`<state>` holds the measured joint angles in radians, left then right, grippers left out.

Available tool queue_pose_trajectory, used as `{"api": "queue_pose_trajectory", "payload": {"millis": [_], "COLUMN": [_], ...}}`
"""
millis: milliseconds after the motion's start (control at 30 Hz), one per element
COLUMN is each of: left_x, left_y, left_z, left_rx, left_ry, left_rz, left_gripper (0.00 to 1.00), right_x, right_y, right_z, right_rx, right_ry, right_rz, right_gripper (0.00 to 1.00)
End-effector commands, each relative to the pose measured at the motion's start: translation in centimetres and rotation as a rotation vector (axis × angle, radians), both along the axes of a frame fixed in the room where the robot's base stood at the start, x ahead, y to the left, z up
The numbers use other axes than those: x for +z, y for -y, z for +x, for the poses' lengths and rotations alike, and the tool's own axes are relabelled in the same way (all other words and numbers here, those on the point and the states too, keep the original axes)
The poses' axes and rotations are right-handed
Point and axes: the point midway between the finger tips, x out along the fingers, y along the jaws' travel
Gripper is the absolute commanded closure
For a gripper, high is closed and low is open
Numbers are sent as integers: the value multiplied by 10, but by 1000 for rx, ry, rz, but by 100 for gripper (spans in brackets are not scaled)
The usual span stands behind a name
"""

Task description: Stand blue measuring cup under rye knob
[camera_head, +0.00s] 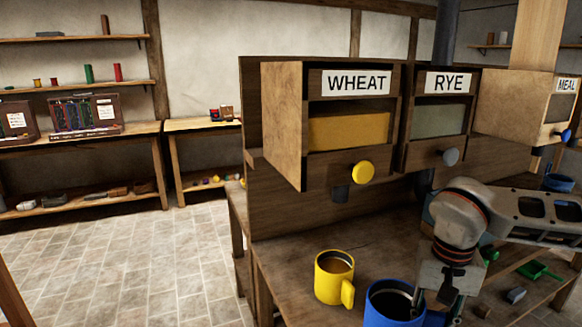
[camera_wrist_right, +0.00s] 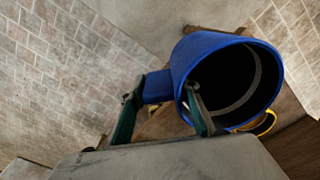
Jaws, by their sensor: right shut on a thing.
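The blue measuring cup (camera_head: 376,307) is at the bottom of the head view, cut off by its lower edge. My right gripper (camera_head: 440,296) is shut on its handle; in the right wrist view my fingers (camera_wrist_right: 162,110) sit either side of the handle of the cup (camera_wrist_right: 182,62). The cup's inside is dark; I cannot tell whether it touches the bench. The rye knob (camera_head: 450,157) is grey, on the front of the bin labelled RYE (camera_head: 438,120), up and right of the cup. My arm partly hides the area below this knob. My left gripper is not in view.
A yellow cup (camera_head: 328,280) with brownish contents stands left of the blue cup, below the WHEAT bin's yellow knob (camera_head: 362,173). The MEAL bin (camera_head: 525,108) is at right. A green scoop (camera_head: 538,270) lies at far right. Bare bench (camera_head: 310,237) shows below the bins.

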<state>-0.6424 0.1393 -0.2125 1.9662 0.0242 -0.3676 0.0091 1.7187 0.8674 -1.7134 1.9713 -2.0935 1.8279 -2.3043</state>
Motion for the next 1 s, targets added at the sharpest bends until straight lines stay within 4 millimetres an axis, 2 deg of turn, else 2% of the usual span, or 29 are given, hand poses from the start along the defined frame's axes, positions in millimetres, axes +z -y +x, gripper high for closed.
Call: {"api": "queue_pose_trajectory", "payload": {"millis": [100, 300, 1000], "left_x": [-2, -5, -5], "left_y": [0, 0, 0], "left_z": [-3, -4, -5], "left_rx": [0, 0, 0], "left_ry": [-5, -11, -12], "left_rz": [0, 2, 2], "left_gripper": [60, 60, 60], "right_x": [-19, -31, -30], "right_y": [-13, -21, -20], "right_z": [-10, -16, -15], "right_rx": [184, 316, 299], "right_ry": [-8, -8, -8], "right_rz": [6, 12, 13], "right_gripper": [100, 100, 100]}}
